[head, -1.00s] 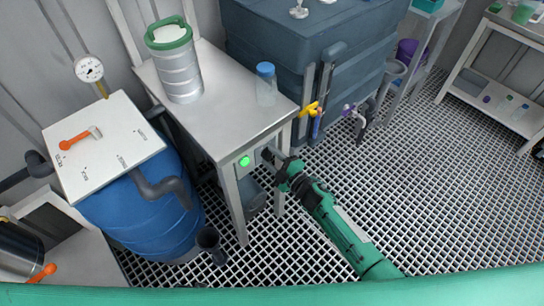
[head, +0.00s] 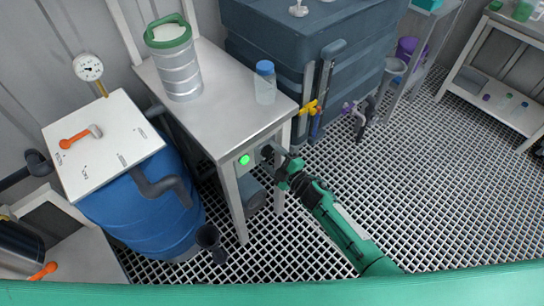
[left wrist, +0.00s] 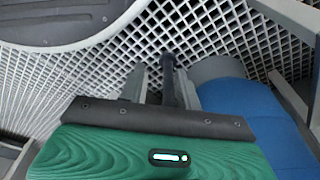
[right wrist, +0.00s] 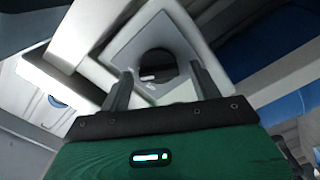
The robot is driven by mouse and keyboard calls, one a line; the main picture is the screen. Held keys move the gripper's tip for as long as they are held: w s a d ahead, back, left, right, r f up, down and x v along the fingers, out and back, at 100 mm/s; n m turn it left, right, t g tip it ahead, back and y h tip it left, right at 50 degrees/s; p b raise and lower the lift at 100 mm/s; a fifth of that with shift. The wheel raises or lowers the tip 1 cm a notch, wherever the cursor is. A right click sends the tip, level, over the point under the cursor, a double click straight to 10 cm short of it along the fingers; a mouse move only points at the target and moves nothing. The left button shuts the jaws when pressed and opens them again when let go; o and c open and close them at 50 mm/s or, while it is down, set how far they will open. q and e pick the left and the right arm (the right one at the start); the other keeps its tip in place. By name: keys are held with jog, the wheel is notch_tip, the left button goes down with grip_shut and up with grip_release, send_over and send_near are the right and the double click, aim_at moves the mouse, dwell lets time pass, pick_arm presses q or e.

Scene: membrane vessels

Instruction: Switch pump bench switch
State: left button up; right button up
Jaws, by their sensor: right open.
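The pump bench (head: 215,105) is a steel table. On its front apron, a green lamp (head: 244,160) is lit beside the dark round switch (head: 266,152). In the right wrist view the switch (right wrist: 157,66) is a black knob with a pale mark, on a light plate. My right gripper (head: 278,160) is at the apron; its open fingers (right wrist: 161,82) stand on either side of the knob, contact unclear. My left gripper (left wrist: 160,80) shows only in its wrist view, fingers apart, above the floor grating. A dark post-like thing appears between them; I cannot tell if they touch it.
A steel canister (head: 181,75) with a green lid rim and a blue-capped bottle (head: 265,88) stand on the bench. A blue barrel (head: 145,215) is to its left, a dark blue tank (head: 290,45) behind it.

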pick_arm(q)
jog(key=shift+s+r, duration=0.2)
jog(key=shift+s, duration=0.05)
pick_arm(e)
jog(key=v, duration=1.3)
jog(key=shift+s+d, duration=0.25)
jog(key=shift+s, duration=0.05)
